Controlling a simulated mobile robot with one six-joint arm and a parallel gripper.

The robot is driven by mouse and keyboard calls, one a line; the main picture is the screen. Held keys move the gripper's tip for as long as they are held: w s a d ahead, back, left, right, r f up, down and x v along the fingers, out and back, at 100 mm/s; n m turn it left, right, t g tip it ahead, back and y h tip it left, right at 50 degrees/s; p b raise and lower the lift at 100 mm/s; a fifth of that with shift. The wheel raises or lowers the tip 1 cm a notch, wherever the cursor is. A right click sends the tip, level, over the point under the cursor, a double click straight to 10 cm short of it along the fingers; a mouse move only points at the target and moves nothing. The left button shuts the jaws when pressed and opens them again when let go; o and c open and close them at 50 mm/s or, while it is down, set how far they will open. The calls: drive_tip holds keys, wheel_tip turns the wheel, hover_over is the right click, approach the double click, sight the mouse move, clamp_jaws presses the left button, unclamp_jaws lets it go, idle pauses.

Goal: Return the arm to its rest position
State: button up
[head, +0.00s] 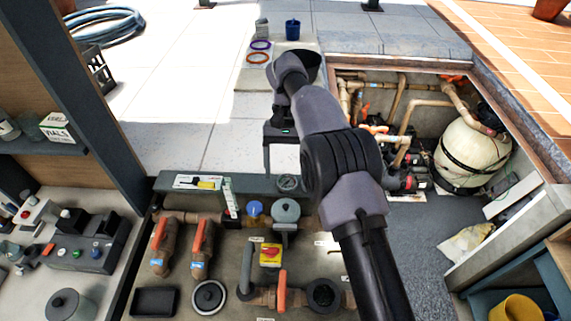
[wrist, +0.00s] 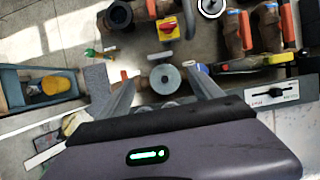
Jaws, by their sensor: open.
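My arm reaches forward from the bottom of the head view, over the valve bench. My gripper (head: 282,172) points down near the bench's back ledge, partly hidden behind my arm. In the wrist view, my gripper (wrist: 163,88) has its two fingers spread wide with nothing held between them. A grey round cap (wrist: 165,79) shows between the fingers, below them.
Behind right is the pit with a cream tank (head: 468,152) and pipes. A white board (head: 254,78) carries rings and a blue cup (head: 292,29).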

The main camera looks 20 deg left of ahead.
idle(0.4)
drive_tip(key=s+d+r+m+t+y+b, duration=0.1)
drive_tip(key=s+d+r+m+t+b, duration=0.2)
drive_tip(key=d+b, duration=0.55)
drive_tip(key=s+d+r+t+y+b, duration=0.2)
drive_tip(key=s+d+b, duration=0.4)
drive_tip(key=d+b, duration=0.25)
drive_tip(key=s+d+f+m+t+b, duration=0.2)
drive_tip(key=s+d+f+b, duration=0.2)
drive_tip(key=s+f, duration=0.2)
drive_tip(key=s+d+f+m+t+b, duration=0.2)
drive_tip(key=s+d+f+t+b, duration=0.1)
drive_tip(key=s+f, duration=0.4)
drive_tip(key=s+d+b, duration=0.1)
drive_tip(key=s, duration=0.1)
drive_tip(key=shift+s+b, duration=0.3)
drive_tip(key=shift+b, duration=0.05)
